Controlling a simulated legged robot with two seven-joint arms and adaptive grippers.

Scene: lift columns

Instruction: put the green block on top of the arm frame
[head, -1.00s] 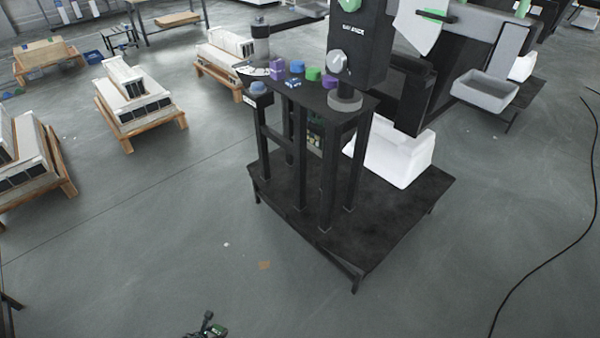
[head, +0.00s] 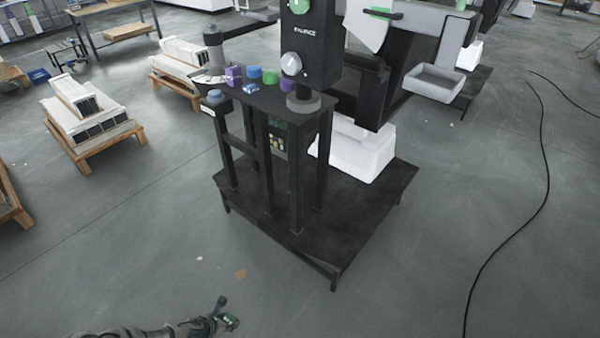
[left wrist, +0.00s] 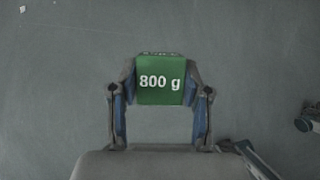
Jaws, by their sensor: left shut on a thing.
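My left gripper (head: 224,314) is at the bottom of the head view, low over the bare floor. It is shut on the green block (left wrist: 160,82), which reads "800 g" in the left wrist view, with a finger on each side.
The frame's top carries a purple block (head: 233,74), a blue block (head: 254,72), a green piece (head: 271,78) and a round-based post. The dark platform (head: 370,210) juts out towards me. Pallets (head: 95,125) stand left; a cable (head: 510,240) lies right.

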